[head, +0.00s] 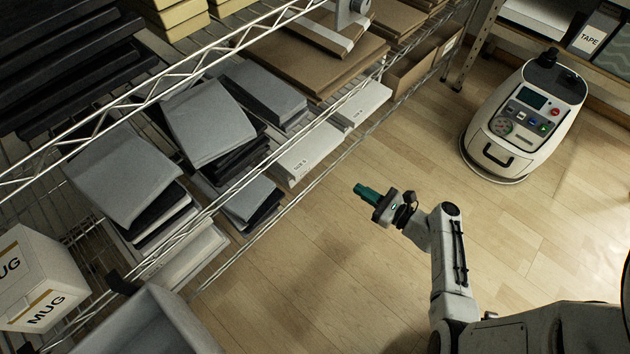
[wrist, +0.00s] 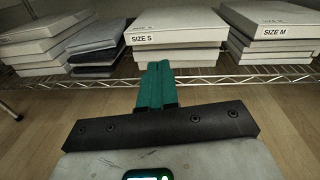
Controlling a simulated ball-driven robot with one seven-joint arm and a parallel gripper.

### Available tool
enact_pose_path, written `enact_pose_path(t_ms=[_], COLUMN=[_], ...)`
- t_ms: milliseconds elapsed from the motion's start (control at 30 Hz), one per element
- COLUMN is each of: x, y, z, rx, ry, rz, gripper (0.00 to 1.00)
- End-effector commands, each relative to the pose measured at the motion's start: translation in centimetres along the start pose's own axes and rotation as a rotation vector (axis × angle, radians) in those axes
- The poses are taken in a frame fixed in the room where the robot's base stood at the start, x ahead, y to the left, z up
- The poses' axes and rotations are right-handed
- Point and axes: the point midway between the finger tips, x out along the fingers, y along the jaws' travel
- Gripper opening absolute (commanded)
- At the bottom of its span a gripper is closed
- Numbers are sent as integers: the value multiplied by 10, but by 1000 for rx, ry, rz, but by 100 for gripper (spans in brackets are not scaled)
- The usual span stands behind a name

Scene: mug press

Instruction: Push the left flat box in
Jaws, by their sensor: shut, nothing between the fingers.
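My gripper (head: 366,192) has green fingers pressed together and empty. It hangs over open floor, to the right of the shelf and apart from it. In the wrist view the shut fingers (wrist: 156,85) point at the shelf, below the left flat box. The left flat box (wrist: 176,25) is white, labelled SIZE S, and tops a stack, its front jutting past the boxes under it. A second white flat box (wrist: 278,17), labelled SIZE M, tops the stack to its right. In the head view the left flat box (head: 308,148) and the right one (head: 366,102) lie near the wire shelf's front edge.
The wire shelf (head: 262,228) also carries grey and dark stacks (head: 208,125), brown cardboard (head: 320,62) and MUG boxes (head: 40,285). A grey bin (head: 150,320) stands at the lower left. A white wheeled machine (head: 525,120) stands at upper right. The wooden floor between is clear.

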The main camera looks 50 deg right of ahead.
Motion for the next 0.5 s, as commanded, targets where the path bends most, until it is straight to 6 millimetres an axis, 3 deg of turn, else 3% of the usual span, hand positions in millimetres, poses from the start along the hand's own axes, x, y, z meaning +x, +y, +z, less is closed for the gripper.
enact_pose_path(t_ms=[100,267,500], x=[-4,4,44], y=[-16,-19,-22], z=[-11,-11,-10], rx=[72,92,87], ry=[-29,-39,-39], rz=[-69,-82,-79], gripper=[0,0,0])
